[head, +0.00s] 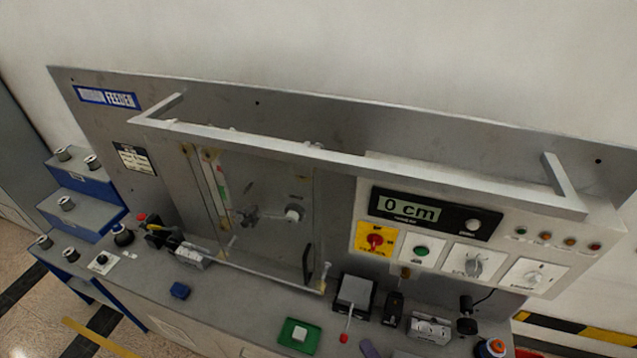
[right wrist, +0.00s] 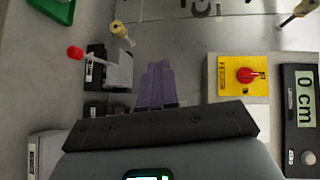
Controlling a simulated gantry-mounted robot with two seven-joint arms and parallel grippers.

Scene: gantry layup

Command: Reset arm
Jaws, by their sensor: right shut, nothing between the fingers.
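My right gripper (right wrist: 158,68) shows in the right wrist view as two purple fingers, closed together with nothing between them. In the right wrist view that red knob (right wrist: 75,52) is left of the fingers, on a dark and grey lever box (right wrist: 115,70). The fingers appear apart from the lever. My left gripper is in neither view.
A feeder machine has a clear door (head: 262,205), a protruding rail (head: 330,160) and a control panel reading 0 cm (head: 408,208), with a red rotary switch (head: 376,240).

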